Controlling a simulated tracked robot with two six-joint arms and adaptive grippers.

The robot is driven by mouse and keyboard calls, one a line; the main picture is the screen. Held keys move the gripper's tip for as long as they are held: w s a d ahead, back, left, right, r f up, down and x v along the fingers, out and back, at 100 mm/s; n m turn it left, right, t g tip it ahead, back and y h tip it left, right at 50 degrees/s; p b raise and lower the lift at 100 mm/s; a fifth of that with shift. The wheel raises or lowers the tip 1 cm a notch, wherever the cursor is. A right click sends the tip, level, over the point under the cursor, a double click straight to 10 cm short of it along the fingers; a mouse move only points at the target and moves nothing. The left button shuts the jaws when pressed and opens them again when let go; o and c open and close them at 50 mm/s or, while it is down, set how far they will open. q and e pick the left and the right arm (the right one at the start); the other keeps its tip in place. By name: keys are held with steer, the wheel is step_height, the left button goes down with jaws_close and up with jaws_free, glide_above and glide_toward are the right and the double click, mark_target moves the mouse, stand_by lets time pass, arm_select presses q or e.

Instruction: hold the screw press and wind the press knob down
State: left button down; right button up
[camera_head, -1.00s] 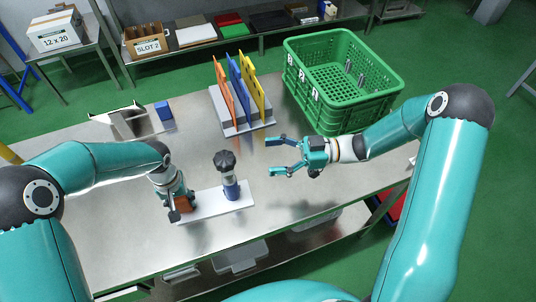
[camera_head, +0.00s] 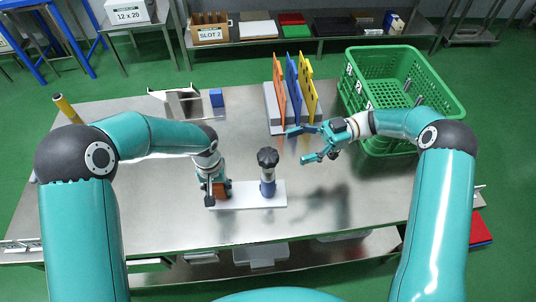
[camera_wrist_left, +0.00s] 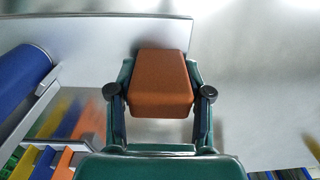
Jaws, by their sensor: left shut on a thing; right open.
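The screw press has a white base plate (camera_head: 246,197), a blue post (camera_head: 268,186) with a black press knob (camera_head: 268,157) on top, and an orange-brown block (camera_head: 226,189) at its left end. My left gripper (camera_head: 214,189) is shut on that block. The left wrist view shows the block (camera_wrist_left: 162,82) between the fingers, with the blue post (camera_wrist_left: 22,75) at the left edge. My right gripper (camera_head: 298,146) is open and empty, above the table, to the right of and a little behind the knob. Its fingers point left and it is apart from the knob.
A rack with orange, blue and yellow dividers (camera_head: 293,90) stands behind the press. A green crate (camera_head: 440,113) stands at the right, beyond my right wrist. The table's front right (camera_head: 350,205) is clear.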

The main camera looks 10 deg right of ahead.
mark_target(268, 154)
steer(key=shift+g, duration=0.3)
steer(key=x, duration=0.8)
steer(key=shift+s+a+f, duration=0.1)
steer(key=shift+a, duration=0.2)
steer(key=c, duration=1.2)
steer(key=shift+m+t, duration=0.3)
steer(key=shift+t, duration=0.3)
steer(key=shift+m+t, duration=1.35)
steer(key=shift+t, duration=0.75)
steer(key=shift+m+t, duration=1.35)
steer(key=shift+t, duration=0.75)
